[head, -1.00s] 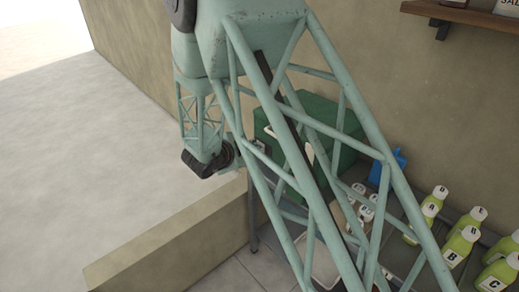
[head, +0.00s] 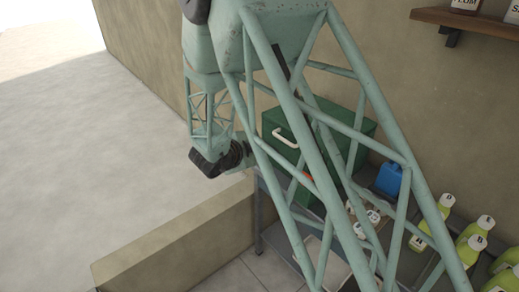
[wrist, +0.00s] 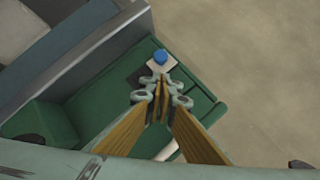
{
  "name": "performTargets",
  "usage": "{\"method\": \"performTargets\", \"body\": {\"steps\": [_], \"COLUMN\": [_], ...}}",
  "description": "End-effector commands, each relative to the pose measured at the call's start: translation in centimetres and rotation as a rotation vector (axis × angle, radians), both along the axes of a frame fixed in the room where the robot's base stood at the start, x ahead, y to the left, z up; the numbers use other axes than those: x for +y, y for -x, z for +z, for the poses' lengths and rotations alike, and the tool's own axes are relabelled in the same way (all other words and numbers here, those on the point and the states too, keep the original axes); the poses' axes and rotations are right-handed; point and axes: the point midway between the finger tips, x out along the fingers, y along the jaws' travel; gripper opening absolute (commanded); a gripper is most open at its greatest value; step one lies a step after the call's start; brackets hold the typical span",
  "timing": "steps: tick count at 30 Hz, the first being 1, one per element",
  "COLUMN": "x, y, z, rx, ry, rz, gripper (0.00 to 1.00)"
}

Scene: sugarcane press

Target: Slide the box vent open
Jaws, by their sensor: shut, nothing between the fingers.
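The green box (head: 350,110) stands on a grey rack behind my arm's lattice in the head view, with a white handle (head: 285,138) on it. In the wrist view the box (wrist: 195,99) lies below my gripper. A blue knob (wrist: 161,57) on a small pale plate shows on the box just beyond the fingertips, with a dark patch (wrist: 143,75) beside it, partly hidden by the fingers. I cannot tell whether the fingers touch the knob. My gripper (wrist: 162,78) is shut and empty. In the head view the gripper is hidden.
A blue jug (head: 389,180) and several yellow-green bottles (head: 468,249) stand on the rack to the right of the box. A low wall (head: 175,235) runs at the front left. A wooden shelf (head: 475,18) is on the wall at upper right.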

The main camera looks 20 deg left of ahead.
Motion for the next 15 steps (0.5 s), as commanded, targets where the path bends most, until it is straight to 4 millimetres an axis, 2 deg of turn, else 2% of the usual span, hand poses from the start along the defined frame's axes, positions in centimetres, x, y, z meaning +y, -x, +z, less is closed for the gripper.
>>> {"method": "performTargets", "body": {"steps": [2,15], "x": [-0.6,0.2], "y": [0.3,6.1], "z": [1.0,4.1], "rx": [0.0,0.0], "ry": [0.0,0.001], "rz": [-0.002,0.0], "gripper": [0.0,0.0]}}
